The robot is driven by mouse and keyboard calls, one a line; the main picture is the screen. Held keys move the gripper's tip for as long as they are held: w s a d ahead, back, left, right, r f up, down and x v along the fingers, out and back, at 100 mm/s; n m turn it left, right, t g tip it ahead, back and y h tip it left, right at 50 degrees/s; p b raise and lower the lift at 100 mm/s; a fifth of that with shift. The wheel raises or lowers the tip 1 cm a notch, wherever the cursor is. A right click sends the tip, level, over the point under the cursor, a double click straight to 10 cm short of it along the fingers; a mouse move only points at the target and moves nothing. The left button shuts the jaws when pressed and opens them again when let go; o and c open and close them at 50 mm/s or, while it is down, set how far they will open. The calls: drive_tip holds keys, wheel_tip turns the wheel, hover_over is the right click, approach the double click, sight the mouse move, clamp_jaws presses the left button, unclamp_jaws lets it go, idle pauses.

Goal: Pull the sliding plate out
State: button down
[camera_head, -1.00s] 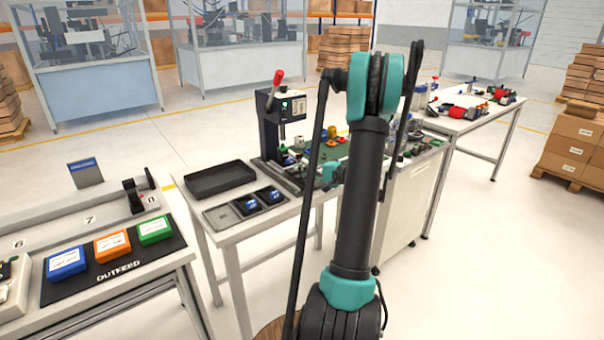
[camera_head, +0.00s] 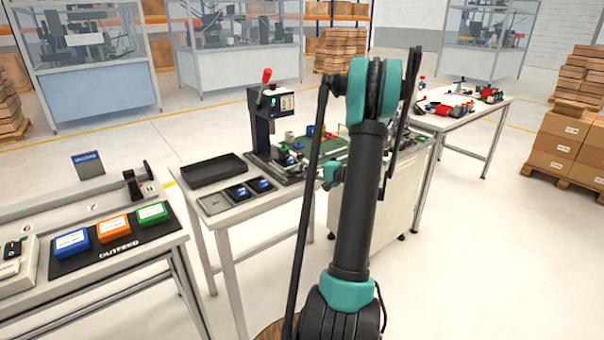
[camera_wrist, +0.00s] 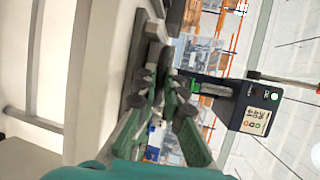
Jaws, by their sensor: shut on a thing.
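The press (camera_head: 264,128), dark with a red-topped lever, stands on the middle workbench and also shows sideways in the wrist view (camera_wrist: 255,108). The dark sliding plate (camera_head: 291,178) lies low at its front, partly hidden behind my arm. My gripper (camera_wrist: 163,62) is shut, with its green fingers close together on a dark edge (camera_wrist: 146,42) that looks like the plate's front part. The exact grip is hard to make out. In the head view my arm hides the fingers; only a teal wrist part shows at the bench's front edge.
A black empty tray (camera_head: 213,170) and a grey tray with blue parts (camera_head: 238,193) sit left of the press. The outfeed bench (camera_head: 110,278) with coloured boxes stands at the left. A white cabinet (camera_head: 402,200) is right of my arm. The floor at front right is clear.

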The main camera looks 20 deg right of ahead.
drive_tip(key=shift+s+d, duration=0.2)
drive_tip(key=shift+s, duration=0.5)
drive_tip(key=shift+s+d, duration=0.25)
drive_tip(key=shift+s, duration=0.45)
drive_tip(key=shift+s+d, duration=0.2)
drive_tip(key=shift+s, duration=0.5)
drive_tip(key=c, duration=1.9)
unclamp_jaws()
drive_tip(key=shift+s+d, duration=0.1)
drive_tip(key=v, duration=1.2)
